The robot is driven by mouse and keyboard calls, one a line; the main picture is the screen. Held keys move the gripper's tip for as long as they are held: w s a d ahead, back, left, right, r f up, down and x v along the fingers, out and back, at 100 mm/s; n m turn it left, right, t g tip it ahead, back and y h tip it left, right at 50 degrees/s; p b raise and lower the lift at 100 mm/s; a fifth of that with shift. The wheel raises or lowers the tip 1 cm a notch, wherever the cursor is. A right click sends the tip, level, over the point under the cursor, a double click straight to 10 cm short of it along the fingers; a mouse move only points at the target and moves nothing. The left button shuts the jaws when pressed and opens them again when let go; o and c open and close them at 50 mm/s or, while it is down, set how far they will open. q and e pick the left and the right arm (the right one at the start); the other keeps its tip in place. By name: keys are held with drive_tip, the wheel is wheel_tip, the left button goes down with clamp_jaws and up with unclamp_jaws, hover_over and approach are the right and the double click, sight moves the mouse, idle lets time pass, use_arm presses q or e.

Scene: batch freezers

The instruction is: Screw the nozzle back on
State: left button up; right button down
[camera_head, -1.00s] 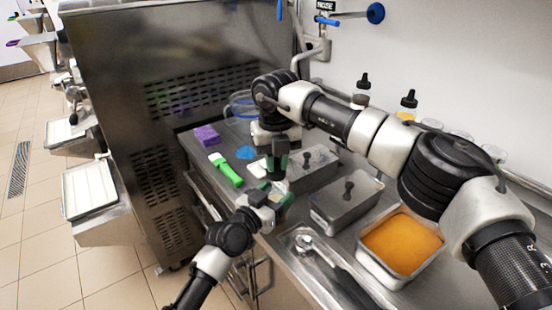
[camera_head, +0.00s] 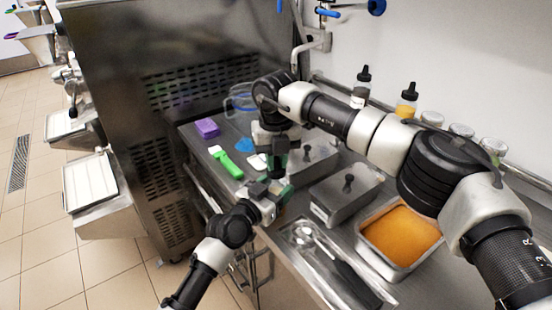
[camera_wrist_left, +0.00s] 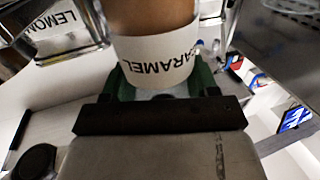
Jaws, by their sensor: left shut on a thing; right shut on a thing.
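My left gripper (camera_head: 270,196) is low at the counter's front edge. In the left wrist view its green fingertips (camera_wrist_left: 165,84) are shut on a brown bottle (camera_wrist_left: 155,48) with a white CARAMEL label. The bottle's top is out of that view, and in the head view the bottle is hardly visible among the grippers. My right gripper (camera_head: 275,166) points down just above and behind the left one. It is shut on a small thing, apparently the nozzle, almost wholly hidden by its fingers. I cannot tell whether nozzle and bottle touch.
Lidded steel pans (camera_head: 345,193) and an open pan of orange ice cream (camera_head: 399,235) stand right of the grippers. A tray with a scoop (camera_head: 318,262) is in front. A green tool (camera_head: 228,166) and purple block (camera_head: 206,128) lie left. Capped bottles (camera_head: 405,101) stand at the back.

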drive_tip(key=shift+f, duration=0.6)
use_arm(q)
clamp_jaws()
use_arm(e)
drive_tip(key=m, duration=1.2)
drive_tip(key=shift+m, duration=0.3)
drive_tip(key=m, duration=1.3)
drive_tip(key=c, duration=1.1)
unclamp_jaws()
